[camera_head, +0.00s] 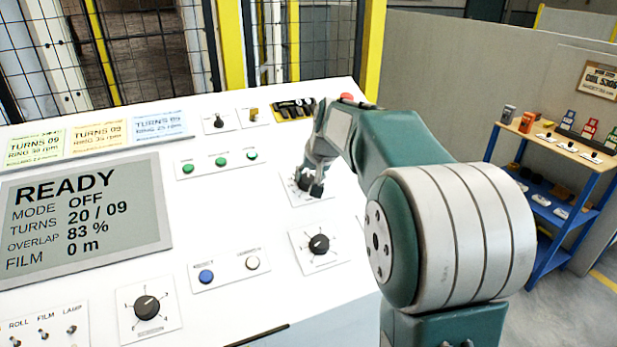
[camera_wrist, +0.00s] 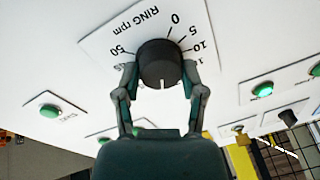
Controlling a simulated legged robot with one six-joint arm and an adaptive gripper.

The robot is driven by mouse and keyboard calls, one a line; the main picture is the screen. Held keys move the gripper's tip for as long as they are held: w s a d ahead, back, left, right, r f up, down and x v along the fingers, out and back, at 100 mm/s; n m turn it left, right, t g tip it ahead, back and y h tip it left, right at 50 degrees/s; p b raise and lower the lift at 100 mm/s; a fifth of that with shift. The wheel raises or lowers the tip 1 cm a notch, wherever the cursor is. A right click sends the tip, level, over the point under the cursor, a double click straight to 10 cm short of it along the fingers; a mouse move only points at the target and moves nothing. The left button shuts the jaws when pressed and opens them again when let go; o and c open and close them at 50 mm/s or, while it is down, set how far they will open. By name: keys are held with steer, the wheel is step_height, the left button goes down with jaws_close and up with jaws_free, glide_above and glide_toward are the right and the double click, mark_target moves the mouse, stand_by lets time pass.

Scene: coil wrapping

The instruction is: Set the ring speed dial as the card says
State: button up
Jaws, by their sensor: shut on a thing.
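The ring speed dial (camera_wrist: 160,62) is a black knob on a white plate marked "RING rpm"; 0, 5, 10 and 50 are legible. Its white pointer faces my gripper's palm, roughly opposite the 0; the scale there is hidden. My gripper (camera_wrist: 161,78) is shut on the knob, one finger on each side. In the head view my gripper (camera_head: 311,186) covers most of the dial plate (camera_head: 297,198). Three cards lie at the console's upper left: green (camera_head: 36,148), orange (camera_head: 99,137) and blue (camera_head: 160,124).
The display (camera_head: 85,215) reads READY, MODE OFF, TURNS 20 / 09. Another dial (camera_head: 319,244) sits just below my gripper, and one (camera_head: 147,306) at the lower left. Green buttons (camera_head: 220,161) lie to the left. A red button (camera_head: 347,97) stands behind my arm.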

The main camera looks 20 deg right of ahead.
steer(key=m, duration=0.5)
steer(key=shift+s+f+m, duration=0.15)
steer(key=shift+f+m, duration=0.2)
steer(key=shift+m, duration=0.05)
stand_by(0.3)
steer(key=o, duration=1.1)
steer(key=shift+o, duration=0.2)
steer(key=shift+a+r, duration=0.1)
steer(key=shift+r, duration=0.15)
steer(key=shift+r, duration=0.3)
steer(key=v, duration=1.1)
steer(key=shift+s, duration=0.15)
steer(key=shift+a, duration=0.15)
